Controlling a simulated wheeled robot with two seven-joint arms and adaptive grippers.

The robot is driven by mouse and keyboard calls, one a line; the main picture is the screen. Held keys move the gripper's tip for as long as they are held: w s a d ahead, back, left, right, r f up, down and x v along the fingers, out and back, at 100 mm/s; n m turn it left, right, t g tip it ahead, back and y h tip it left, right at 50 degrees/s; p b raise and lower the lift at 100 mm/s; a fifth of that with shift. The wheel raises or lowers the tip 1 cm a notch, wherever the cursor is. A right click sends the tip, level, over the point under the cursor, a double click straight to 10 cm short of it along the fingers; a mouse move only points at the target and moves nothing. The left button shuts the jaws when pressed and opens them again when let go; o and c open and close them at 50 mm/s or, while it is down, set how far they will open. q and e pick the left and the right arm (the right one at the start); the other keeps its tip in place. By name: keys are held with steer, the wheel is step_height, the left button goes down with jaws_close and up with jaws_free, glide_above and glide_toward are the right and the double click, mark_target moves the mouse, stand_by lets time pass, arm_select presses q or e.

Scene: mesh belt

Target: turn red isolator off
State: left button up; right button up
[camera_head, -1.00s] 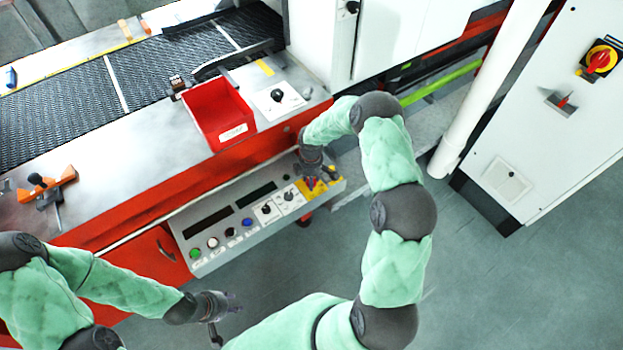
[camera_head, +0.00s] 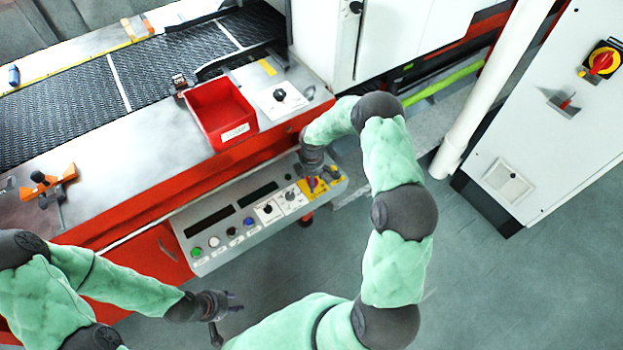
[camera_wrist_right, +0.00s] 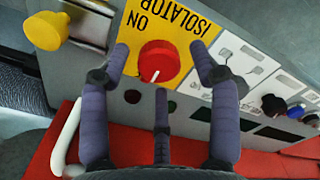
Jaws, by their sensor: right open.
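The red isolator knob (camera_wrist_right: 158,62) sits on a yellow plate (camera_wrist_right: 185,20) lettered "ISOLATOR" and "ON", upside down in the right wrist view. A white mark on the knob points toward the bottom of that view. My right gripper (camera_wrist_right: 160,75) is open, with two fingers spread either side of the knob and the third below it; I cannot tell whether any finger touches. In the head view the red knob (camera_head: 313,184) shows at the control panel's right end, just below my right gripper (camera_head: 312,171). My left gripper (camera_head: 226,306) is open and empty over the floor.
The grey control panel (camera_head: 205,236) carries several buttons and selectors beside the isolator. A yellow knob (camera_wrist_right: 46,30) stands near the gripper. A red bin (camera_head: 218,108) sits above on the machine. Another red-and-yellow switch (camera_head: 601,62) is on the white cabinet (camera_head: 545,130).

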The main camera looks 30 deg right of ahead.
step_height(320, 180, up, 12)
stand_by(0.6)
